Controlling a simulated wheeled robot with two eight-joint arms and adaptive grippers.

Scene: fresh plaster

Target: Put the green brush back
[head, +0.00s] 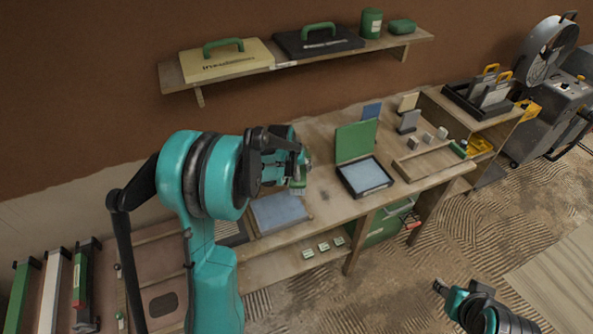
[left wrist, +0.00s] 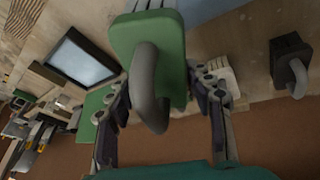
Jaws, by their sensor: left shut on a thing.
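The green brush (left wrist: 150,35) has a broad green body and a grey loop handle. It is in my left gripper (left wrist: 163,120), between the two dark fingers. In the head view my left gripper (head: 298,165) is above the workbench, left of the open case, and a bit of the green brush (head: 298,187) shows under it. The brush is clear of the bench as far as I can tell. A black brush-like block with a grey handle (left wrist: 288,62) stands on the bench in the wrist view. My right gripper (head: 440,288) is low at the right; its fingers are too small to judge.
An open green-lidded case (head: 364,177) and a blue pad (head: 280,212) lie on the workbench (head: 325,205). Grey blocks (head: 409,122) stand toward the back. A wall shelf (head: 290,66) holds cases and tins. Bare bench lies between pad and case.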

